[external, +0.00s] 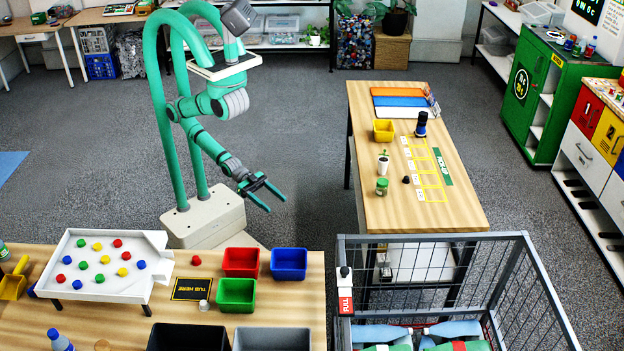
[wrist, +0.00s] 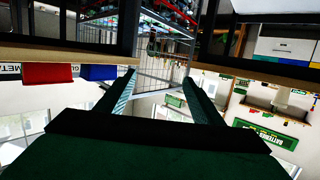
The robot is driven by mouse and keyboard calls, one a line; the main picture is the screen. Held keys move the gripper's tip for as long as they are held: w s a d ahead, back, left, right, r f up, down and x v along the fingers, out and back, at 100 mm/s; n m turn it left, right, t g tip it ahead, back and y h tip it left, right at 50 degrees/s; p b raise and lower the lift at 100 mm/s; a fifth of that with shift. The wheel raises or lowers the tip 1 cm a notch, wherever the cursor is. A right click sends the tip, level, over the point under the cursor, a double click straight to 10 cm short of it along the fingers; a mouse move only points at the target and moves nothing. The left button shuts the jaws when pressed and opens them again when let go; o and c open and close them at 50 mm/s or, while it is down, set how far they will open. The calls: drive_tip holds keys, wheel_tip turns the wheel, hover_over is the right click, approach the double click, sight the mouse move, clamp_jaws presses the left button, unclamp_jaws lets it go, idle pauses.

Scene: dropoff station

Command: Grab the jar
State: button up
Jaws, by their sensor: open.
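The jar (external: 382,187) is a small green-tinted jar with a pale lid. It stands on the wooden table (external: 455,215) on the right, near that table's left edge, in front of a small potted plant (external: 383,163). My gripper (external: 275,204) is open and empty, in the gap between the two tables, well to the left of the jar. In the wrist view my two fingers (wrist: 160,82) are spread with nothing between them. I cannot make out the jar in that view, which looks upside down.
A small black object (external: 406,180) and a dark bottle (external: 421,124) share the jar's table, with a yellow bin (external: 383,130) behind. A wire cart (external: 440,240) stands at the front. The near table holds red (external: 241,262), blue (external: 289,264) and green (external: 236,295) bins.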

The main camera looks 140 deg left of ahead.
drive_tip(key=w+a+f+n+y, duration=0.25)
drive_tip(key=w+a, duration=0.25)
drive_tip(key=w, duration=0.3)
drive_tip(key=n+g+y, duration=0.2)
drive_tip(key=n+y, duration=0.3)
drive_tip(key=y, duration=0.3)
approach(378, 183)
drive_tip(key=w+a, duration=0.1)
drive_tip(key=w+a+f, duration=0.1)
drive_tip(key=a, duration=0.1)
drive_tip(key=w+a, duration=0.1)
drive_tip(key=a, duration=0.1)
drive_tip(key=shift+f, duration=0.35)
drive_tip(key=x, duration=0.4)
drive_tip(key=shift+w+a+r, duration=0.15)
drive_tip(key=shift+w+a, duration=0.15)
drive_tip(key=shift+w+d+x, duration=0.1)
drive_tip(key=shift+x, duration=1.4)
drive_tip(key=shift+w+d+x, duration=0.1)
drive_tip(key=shift+d+x, duration=0.05)
drive_tip(key=shift+x, duration=1.35)
drive_tip(key=c, duration=1.2)
